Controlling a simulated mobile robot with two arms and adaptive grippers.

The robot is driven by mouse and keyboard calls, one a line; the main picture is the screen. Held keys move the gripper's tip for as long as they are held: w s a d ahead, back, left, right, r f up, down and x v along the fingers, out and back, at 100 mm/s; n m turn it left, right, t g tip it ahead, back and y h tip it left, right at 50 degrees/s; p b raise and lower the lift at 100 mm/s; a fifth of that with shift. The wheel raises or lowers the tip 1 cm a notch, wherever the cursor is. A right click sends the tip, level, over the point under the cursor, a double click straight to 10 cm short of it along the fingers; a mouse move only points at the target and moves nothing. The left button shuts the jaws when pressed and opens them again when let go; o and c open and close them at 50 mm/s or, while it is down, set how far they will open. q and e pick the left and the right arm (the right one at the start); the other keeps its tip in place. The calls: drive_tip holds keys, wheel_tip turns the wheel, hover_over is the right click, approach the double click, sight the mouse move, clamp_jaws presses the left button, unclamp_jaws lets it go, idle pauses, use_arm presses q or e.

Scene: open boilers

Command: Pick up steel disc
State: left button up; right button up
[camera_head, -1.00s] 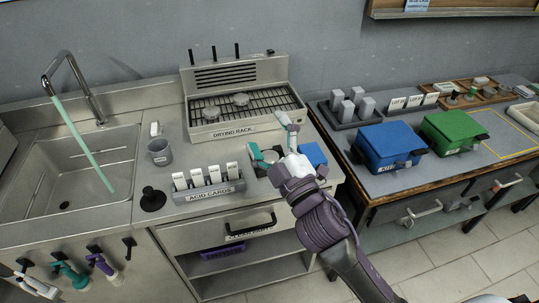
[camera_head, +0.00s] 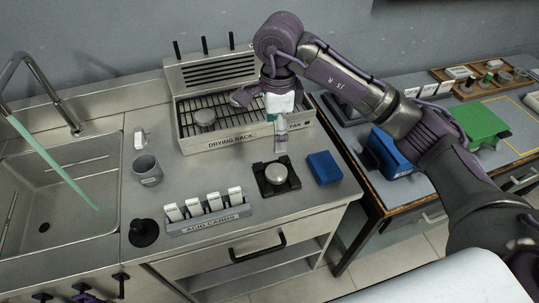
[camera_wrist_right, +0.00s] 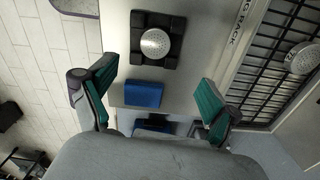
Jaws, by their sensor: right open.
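A round steel disc (camera_head: 277,172) with a dotted face sits on a square black holder (camera_head: 264,189) on the steel counter, left of a blue pad (camera_head: 323,168). The disc also shows in the right wrist view (camera_wrist_right: 155,44). A second steel disc (camera_head: 205,117) lies on the drying rack (camera_head: 231,139) and shows at the right of the wrist view (camera_wrist_right: 303,57). My right gripper (camera_head: 280,146) points down above the counter, near the rack's front and above the disc on the holder. Its teal fingers (camera_wrist_right: 158,76) are spread with nothing between them.
A rack of acid cards (camera_head: 209,223), a grey cup (camera_head: 147,170) and a black stopper (camera_head: 143,232) stand left of the holder. The sink is at far left. Blue and green boxes (camera_head: 476,122) stand on the right bench. My right arm hides part of the rack.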

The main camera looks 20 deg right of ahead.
use_arm(q)
drive_tip(key=s+r+p, duration=0.1)
drive_tip(key=s, duration=0.6)
use_arm(e)
hover_over(277, 171)
drive_tip(key=f, duration=0.4)
drive_tip(key=s+f, duration=0.1)
drive_tip(key=f, duration=0.2)
drive_tip(key=f+p, duration=0.2)
drive_tip(key=shift+w+a+f, duration=0.1)
drive_tip(key=shift+w, duration=0.15)
drive_tip(key=f+p, duration=0.1)
drive_tip(key=f, duration=0.2)
drive_tip(key=shift+w+f, duration=0.2)
drive_tip(key=shift+f, duration=0.15)
drive_tip(key=c, duration=1.2)
use_arm(q)
drive_tip(key=w+r, duration=0.2)
drive_tip(key=w, duration=0.1)
drive_tip(key=shift+r, duration=0.4)
use_arm(e)
drive_tip(key=shift+c, duration=0.7)
